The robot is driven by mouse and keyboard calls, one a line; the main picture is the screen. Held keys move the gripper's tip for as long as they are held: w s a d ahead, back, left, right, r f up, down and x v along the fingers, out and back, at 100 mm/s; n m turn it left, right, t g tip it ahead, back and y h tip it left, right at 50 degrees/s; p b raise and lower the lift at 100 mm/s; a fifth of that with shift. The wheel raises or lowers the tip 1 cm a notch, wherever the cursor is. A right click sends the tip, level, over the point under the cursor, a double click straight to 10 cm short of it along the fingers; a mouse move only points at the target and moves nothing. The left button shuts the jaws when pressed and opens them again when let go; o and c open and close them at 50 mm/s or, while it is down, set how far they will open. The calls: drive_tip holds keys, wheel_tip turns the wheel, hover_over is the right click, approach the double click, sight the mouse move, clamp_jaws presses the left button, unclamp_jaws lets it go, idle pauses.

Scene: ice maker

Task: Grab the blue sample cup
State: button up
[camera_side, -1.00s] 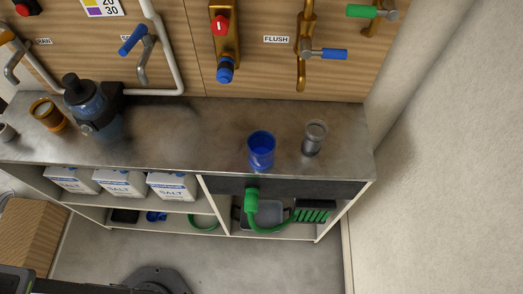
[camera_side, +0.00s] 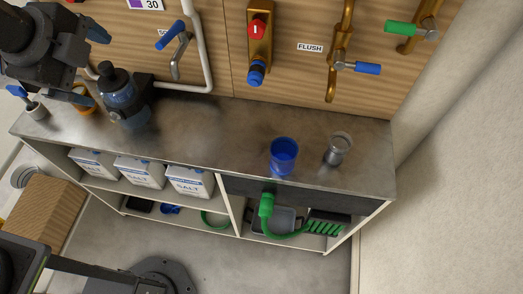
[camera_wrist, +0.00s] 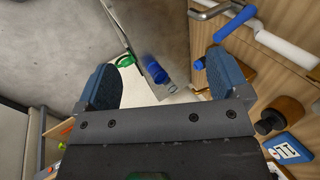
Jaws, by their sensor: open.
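The blue sample cup (camera_side: 284,152) stands upright near the front edge of the metal counter in the side view, right of centre. It shows small and far off in the wrist view (camera_wrist: 153,67), between my fingers in the picture. My gripper (camera_wrist: 163,62) is open, with its two dark blue fingers spread and nothing held.
A clear glass (camera_side: 339,148) stands just right of the cup. A dark blue jug-like vessel (camera_side: 122,102) stands at the counter's left. Pipes and valve handles, including a blue handle (camera_side: 362,68), stick out from the wooden wall behind. The counter's middle is clear.

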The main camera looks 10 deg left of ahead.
drive_tip(key=d+f+m+h, duration=0.1)
drive_tip(key=d+f+m, duration=0.7)
drive_tip(key=d+m, duration=0.45)
drive_tip(key=d+f+m+h, duration=0.1)
drive_tip(key=d+f+m, duration=0.7)
drive_tip(key=d, duration=0.7)
drive_tip(key=m, duration=0.2)
approach(287, 156)
drive_tip(key=shift+n, duration=0.25)
drive_tip(key=shift+x, duration=2.35)
drive_tip(key=shift+c, duration=0.2)
drive_tip(key=c, duration=1)
drive_tip(key=shift+r, duration=0.15)
